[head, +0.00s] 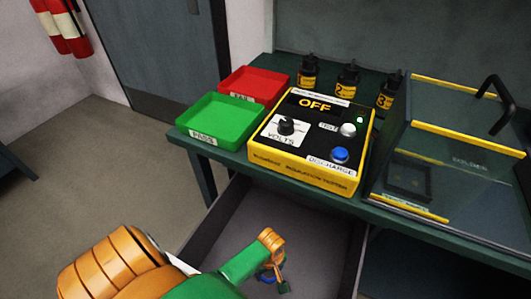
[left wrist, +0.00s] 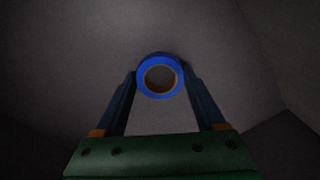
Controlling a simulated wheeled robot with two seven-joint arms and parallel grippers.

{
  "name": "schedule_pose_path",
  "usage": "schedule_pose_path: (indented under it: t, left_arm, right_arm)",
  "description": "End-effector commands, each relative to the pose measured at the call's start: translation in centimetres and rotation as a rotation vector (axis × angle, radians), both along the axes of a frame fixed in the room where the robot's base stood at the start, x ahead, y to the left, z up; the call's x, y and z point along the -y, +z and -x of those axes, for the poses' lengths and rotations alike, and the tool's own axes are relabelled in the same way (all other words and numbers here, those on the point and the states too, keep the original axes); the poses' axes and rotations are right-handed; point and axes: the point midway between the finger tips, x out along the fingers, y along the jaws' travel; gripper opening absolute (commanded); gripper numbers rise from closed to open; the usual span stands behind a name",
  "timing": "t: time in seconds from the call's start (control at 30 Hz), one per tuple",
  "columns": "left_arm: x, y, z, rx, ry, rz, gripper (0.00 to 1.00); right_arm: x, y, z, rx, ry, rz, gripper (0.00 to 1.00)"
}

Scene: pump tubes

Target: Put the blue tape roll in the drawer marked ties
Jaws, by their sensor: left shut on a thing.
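The blue tape roll (left wrist: 142,79) is a blue ring with an orange-brown inner core, between my left gripper's fingertips in the left wrist view. My left gripper (left wrist: 160,78) is shut on it. In the head view my left gripper (head: 274,281) is low inside an open drawer (head: 228,222), with a bit of the blue roll (head: 265,276) showing. The drawer has a bare grey floor and sits under the green bench. Its front and any label are out of view. I cannot tell whether the roll touches the floor. My right gripper is not in view.
On the bench (head: 184,143) above stand a green tray (head: 222,117), a red tray (head: 262,84), a yellow and black tester (head: 312,135) reading OFF, several black bottles (head: 347,78) and a clear-walled case (head: 450,160) at the right. The bench edge overhangs the drawer's back.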

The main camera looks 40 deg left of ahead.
Motion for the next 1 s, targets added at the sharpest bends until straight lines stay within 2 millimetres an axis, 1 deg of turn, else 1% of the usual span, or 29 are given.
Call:
schedule_pose_path:
  t: [0.03, 0.13, 0.3, 0.33, 0.37, 0.4, 0.63, 0.73, 0.77, 0.87, 1.0]
  left_arm:
    - [0.0, 0.3, 0.0, 0.000, 0.000, 0.000, 0.18]
    - [0.0, 0.3, 0.0, 0.000, 0.000, 0.000, 0.18]
    - [0.0, -0.3, 0.0, 0.000, 0.000, 0.001, 0.18]
    - [0.0, -0.2, 0.0, 0.000, 0.000, 0.001, 0.80]
    - [0.0, -0.2, 0.0, 0.000, 0.000, 0.000, 0.88]
    - [0.0, -0.1, 0.0, 0.000, 0.000, 0.000, 0.99]
    - [0.0, -0.1, 0.0, 0.000, 0.000, 0.000, 1.00]
    - [0.0, 0.9, 0.0, 0.001, 0.000, 0.000, 1.00]
    - [0.0, 1.5, 0.0, 0.002, 0.000, 0.001, 1.00]
    - [0.0, 4.2, -0.1, 0.004, 0.000, 0.002, 1.00]
    - [0.0, 8.2, -0.1, 0.004, 0.001, 0.003, 1.00]
  right_arm:
    - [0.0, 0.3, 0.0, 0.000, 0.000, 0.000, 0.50]
    - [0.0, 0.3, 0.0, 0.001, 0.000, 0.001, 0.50]
    - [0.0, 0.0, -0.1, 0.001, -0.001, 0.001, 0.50]
    - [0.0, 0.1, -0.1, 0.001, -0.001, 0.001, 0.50]
    - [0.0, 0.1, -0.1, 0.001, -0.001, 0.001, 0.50]
    - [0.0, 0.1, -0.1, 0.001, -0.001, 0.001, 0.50]
    - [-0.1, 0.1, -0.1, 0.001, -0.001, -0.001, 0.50]
    - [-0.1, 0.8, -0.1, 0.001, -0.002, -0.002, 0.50]
    - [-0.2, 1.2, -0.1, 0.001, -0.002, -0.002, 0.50]
    - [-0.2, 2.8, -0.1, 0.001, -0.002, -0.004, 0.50]
    - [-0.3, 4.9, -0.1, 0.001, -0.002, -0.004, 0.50]
